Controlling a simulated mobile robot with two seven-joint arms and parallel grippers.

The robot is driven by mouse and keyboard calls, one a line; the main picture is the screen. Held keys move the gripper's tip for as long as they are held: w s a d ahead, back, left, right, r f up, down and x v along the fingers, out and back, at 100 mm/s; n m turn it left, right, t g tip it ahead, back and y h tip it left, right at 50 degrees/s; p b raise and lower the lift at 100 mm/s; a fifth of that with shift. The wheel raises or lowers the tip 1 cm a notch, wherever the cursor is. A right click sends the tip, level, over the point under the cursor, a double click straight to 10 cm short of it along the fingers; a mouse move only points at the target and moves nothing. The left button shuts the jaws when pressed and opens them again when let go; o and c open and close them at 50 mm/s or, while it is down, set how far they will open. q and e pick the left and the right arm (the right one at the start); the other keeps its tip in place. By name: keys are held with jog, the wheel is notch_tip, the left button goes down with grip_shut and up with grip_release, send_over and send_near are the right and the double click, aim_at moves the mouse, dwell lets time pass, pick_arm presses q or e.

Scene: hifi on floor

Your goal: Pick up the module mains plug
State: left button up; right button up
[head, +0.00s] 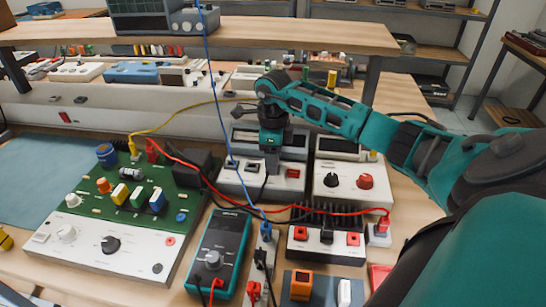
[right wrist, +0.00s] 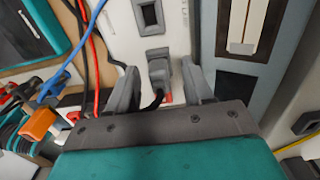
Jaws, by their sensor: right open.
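A grey plug (right wrist: 158,68) with a black cable sits against the white panel of a module (right wrist: 133,30) in the right wrist view. My right gripper (right wrist: 160,72) is open, with one finger on each side of the plug and visible gaps between. In the head view my right gripper (head: 272,163) points down in front of the white-fronted module (head: 232,182) at the middle of the bench. There the gripper hides most of the plug. I cannot tell whether the fingers touch the panel. My left gripper is in neither view.
A green circuit board unit (head: 128,205) stands at left and a teal multimeter (head: 218,245) in front. A black-finned unit (head: 327,238) and a two-knob box (head: 345,182) stand at right. A blue cable (head: 222,110) hangs close beside the gripper; red and black leads cross the bench.

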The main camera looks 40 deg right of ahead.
jog(key=shift+c, duration=0.4)
grip_shut()
jog(key=shift+r, duration=0.1)
